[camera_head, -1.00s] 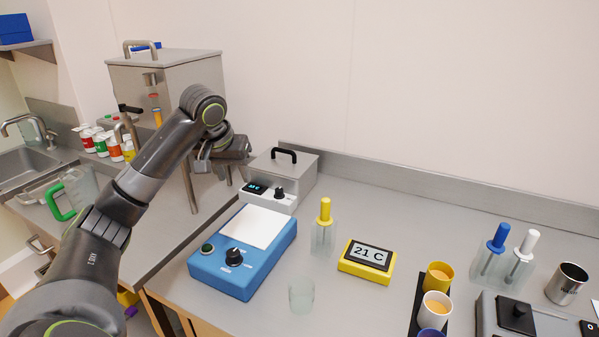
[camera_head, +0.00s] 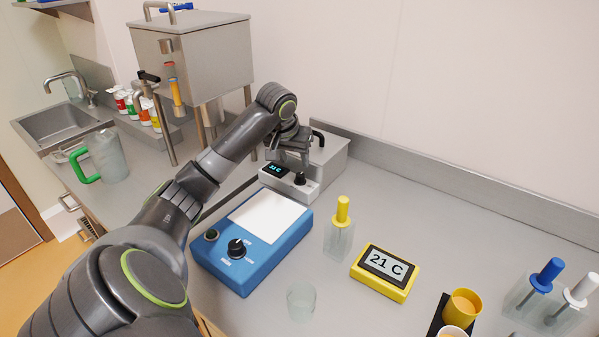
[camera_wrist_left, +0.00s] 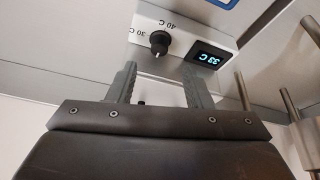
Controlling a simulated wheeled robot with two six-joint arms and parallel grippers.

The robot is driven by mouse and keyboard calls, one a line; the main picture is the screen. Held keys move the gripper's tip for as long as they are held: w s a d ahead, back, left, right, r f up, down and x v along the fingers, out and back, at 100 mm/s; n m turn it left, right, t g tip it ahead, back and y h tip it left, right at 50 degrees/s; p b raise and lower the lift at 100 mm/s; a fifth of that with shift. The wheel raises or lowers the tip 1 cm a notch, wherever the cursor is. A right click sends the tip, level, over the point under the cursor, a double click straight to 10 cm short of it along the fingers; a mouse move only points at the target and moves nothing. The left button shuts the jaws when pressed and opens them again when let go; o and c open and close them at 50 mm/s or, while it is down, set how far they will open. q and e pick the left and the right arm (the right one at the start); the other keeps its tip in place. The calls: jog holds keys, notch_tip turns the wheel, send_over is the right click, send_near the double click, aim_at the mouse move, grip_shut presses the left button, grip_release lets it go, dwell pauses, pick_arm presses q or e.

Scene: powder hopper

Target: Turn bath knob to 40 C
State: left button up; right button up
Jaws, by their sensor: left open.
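The bath is a steel box (camera_head: 332,160) with a black handle, at the back of the bench in the head view. Its white front panel (camera_head: 311,194) carries a small lit display (camera_head: 277,170) and a black knob (camera_head: 300,179). In the left wrist view the knob (camera_wrist_left: 160,42) shows upside down beside "30 C" and "40 C" marks, and the display (camera_wrist_left: 207,58) reads about 33 C. My left gripper (camera_head: 292,163) is above the panel, close to the knob. In the wrist view its fingers (camera_wrist_left: 159,68) are apart, with the knob ahead between them and untouched. My right gripper is out of view.
A blue device (camera_head: 250,262) with a white top plate and its own knob stands in front of the bath. A yellow display (camera_head: 386,272) reads 21 C. A yellow-handled tool in a clear holder (camera_head: 339,240) and a glass beaker (camera_head: 301,301) stand nearby. A steel hopper (camera_head: 195,55) rises at left.

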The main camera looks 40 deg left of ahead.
aim_at(299, 175)
pick_arm(q)
jog(key=x, duration=0.8)
jog(key=shift+w+a+f, duration=0.1)
jog(key=shift+f, duration=0.1)
jog(key=shift+r+p, duration=0.1)
jog(key=shift+p, duration=0.25)
jog(key=c, duration=1)
